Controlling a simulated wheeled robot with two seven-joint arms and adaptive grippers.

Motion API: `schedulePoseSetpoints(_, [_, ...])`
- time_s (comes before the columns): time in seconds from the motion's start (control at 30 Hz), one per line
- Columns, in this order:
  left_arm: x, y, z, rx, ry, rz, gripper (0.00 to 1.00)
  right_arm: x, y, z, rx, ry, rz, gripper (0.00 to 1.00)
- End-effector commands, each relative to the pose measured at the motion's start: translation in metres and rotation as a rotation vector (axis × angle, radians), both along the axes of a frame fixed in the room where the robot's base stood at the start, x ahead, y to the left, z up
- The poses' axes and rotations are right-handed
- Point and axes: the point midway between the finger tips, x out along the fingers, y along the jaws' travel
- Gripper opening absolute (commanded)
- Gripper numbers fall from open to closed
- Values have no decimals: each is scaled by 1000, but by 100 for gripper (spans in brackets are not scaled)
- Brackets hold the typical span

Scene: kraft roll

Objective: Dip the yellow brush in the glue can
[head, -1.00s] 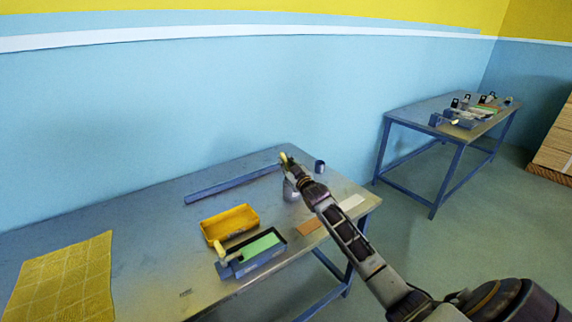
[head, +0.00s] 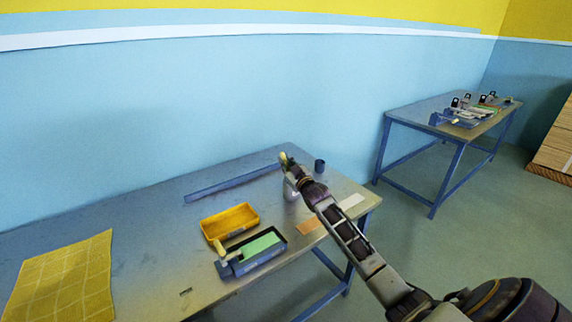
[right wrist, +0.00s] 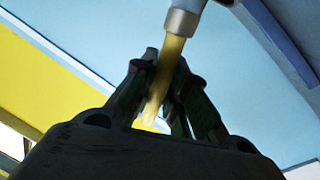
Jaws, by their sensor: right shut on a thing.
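My right gripper (head: 288,168) is over the far right part of the near metal table. It is shut on the yellow brush (head: 283,157), whose yellow handle end shows at the fingertips. In the right wrist view, the brush's yellow handle (right wrist: 165,77) passes between the fingers (right wrist: 163,92), with a silver collar beyond them; the bristles are out of frame. A grey metal can (head: 291,191), probably the glue can, stands beneath the gripper and is partly hidden by it. I cannot tell whether the bristles are inside it. My left gripper is not in view.
A small dark cup (head: 319,165) stands right of the gripper. A long blue bar (head: 232,183) lies left of it. A yellow tray (head: 230,222), a dark box with a green pad (head: 262,246) and a yellow mat (head: 62,275) lie nearer. A second table (head: 410,111) stands behind.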

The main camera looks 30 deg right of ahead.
Motion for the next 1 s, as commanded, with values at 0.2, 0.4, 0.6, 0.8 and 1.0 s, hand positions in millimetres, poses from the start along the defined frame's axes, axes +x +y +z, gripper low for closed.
schedulePoseSetpoints(0.2, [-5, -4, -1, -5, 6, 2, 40, 0, 0, -3, 1, 5, -1, 0])
schedulePoseSetpoints(0.4, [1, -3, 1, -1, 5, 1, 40, 0, 0, -3, 1, 6, 0, 0])
schedulePoseSetpoints(0.6, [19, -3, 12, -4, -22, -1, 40, 0, 0, 4, 1, 5, 0, 0])
schedulePoseSetpoints(0.8, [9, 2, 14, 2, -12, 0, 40, 0, 0, 13, 0, 3, 0, 0])
schedulePoseSetpoints(1.0, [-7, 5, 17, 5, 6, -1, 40, 0, 0, 21, 0, 2, 0, 0])
